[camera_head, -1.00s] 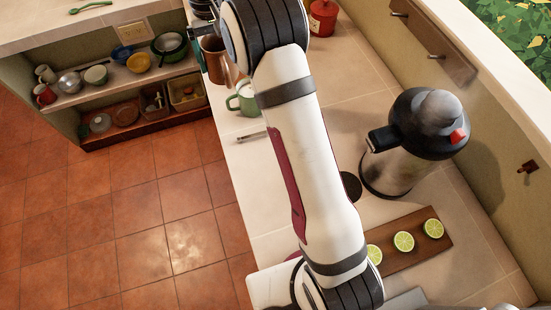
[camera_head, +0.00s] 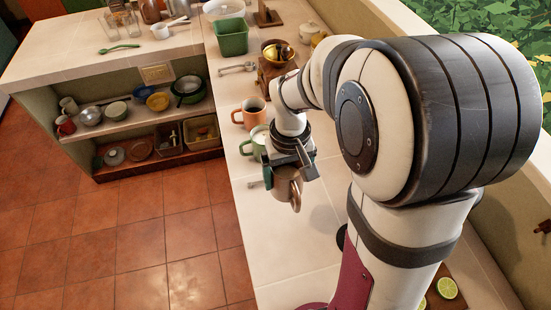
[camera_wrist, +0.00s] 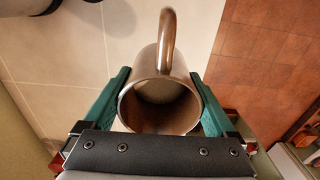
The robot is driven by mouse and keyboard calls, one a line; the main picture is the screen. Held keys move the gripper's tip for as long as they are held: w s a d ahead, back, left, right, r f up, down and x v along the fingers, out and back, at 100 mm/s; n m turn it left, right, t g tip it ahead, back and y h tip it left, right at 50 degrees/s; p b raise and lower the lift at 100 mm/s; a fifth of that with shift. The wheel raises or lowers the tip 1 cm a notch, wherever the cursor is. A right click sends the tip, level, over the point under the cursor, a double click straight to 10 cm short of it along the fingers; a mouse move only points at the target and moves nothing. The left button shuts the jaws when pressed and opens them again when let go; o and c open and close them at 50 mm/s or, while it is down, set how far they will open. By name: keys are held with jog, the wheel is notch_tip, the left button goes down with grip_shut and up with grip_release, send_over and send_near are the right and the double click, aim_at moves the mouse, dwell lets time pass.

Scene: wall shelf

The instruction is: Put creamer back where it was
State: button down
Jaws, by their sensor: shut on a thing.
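My gripper (camera_head: 287,164) is shut on the creamer (camera_head: 287,188), a brownish metal cup with a loop handle. In the head view it hangs at the near end of the row of mugs, over the pale tiled counter (camera_head: 297,247). In the wrist view the creamer (camera_wrist: 160,105) sits between the two teal fingers (camera_wrist: 160,76), its open mouth towards the camera and its handle at the top. I see inside it; it looks empty. Whether its base touches the counter I cannot tell.
A green mug (camera_head: 257,137) stands close behind my gripper, partly hidden, with an orange mug (camera_head: 247,117) beyond. A wooden grinder (camera_head: 276,67) and green tub (camera_head: 232,37) are farther back. The counter's left edge drops to red floor tiles. Lime slices (camera_head: 447,288) lie at lower right.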

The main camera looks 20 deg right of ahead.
jog(key=f, duration=1.1)
jog(key=shift+s+f, duration=0.25)
jog(key=shift+s, duration=0.1)
jog(key=shift+f, duration=0.1)
grip_release()
jog(key=r, duration=1.2)
jog(key=shift+s+r, duration=0.3)
jog(key=s+a+r+m+y, duration=0.1)
jog(key=s+a+r+m, duration=0.1)
jog(key=s, duration=0.6)
jog(key=s+a+r+m, duration=0.3)
jog(key=s+r, duration=0.1)
jog(key=s, duration=0.5)
jog(key=shift+s+a+r+m+y, duration=0.15)
jog(key=shift+s+a+m+y, duration=0.15)
jog(key=shift+a+y, duration=0.1)
